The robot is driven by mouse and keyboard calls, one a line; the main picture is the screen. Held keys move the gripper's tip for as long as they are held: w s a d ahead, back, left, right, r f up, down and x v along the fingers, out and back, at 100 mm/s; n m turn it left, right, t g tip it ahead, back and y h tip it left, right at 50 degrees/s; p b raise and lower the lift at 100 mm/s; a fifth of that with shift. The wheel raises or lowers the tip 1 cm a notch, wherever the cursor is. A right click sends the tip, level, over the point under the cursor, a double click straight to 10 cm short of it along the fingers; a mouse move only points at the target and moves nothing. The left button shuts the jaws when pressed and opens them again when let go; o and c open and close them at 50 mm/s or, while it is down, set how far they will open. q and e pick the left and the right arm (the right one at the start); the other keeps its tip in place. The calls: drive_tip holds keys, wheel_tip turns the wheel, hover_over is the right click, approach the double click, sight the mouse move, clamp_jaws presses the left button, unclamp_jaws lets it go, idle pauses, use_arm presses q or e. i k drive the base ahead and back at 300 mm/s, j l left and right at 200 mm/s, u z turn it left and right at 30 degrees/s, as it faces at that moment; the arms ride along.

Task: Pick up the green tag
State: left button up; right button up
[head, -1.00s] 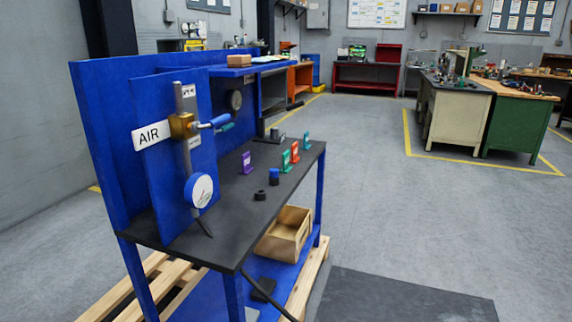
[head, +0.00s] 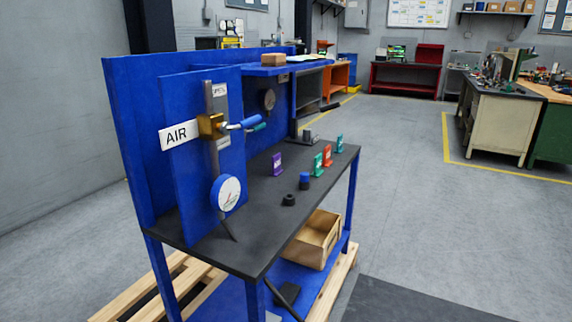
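Several small upright tags stand on the dark top of the blue workbench (head: 252,228). A green tag (head: 318,163) stands in front of a red-orange tag (head: 327,156). A teal tag (head: 340,144) stands farther back, near the bench's right edge. A purple tag (head: 277,164) stands apart to the left. The writing on the tags is too small to read. Neither of my grippers is in view.
A blue cylinder (head: 304,181) and a black ring-like part (head: 289,199) sit near the green tag. A valve with a blue handle (head: 240,124), an AIR sign (head: 179,135) and a gauge (head: 226,193) are on the upright panel. The floor (head: 415,215) right of the bench is clear.

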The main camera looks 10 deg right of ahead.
sight(317, 173)
drive_tip(key=i+l+u, duration=0.15)
drive_tip(key=l, duration=0.2)
drive_tip(key=i+l+u, duration=0.25)
drive_tip(key=l, duration=0.45)
drive_tip(key=i+l+u, duration=0.15)
drive_tip(key=l, duration=0.25)
drive_tip(key=i+l, duration=0.15)
drive_tip(key=l, duration=0.2)
drive_tip(key=i+l, duration=0.15)
drive_tip(key=l, duration=0.25)
drive_tip(key=i+l+u, duration=0.1)
drive_tip(key=l, duration=0.25)
drive_tip(key=i+l, duration=0.15)
drive_tip(key=l, duration=0.2)
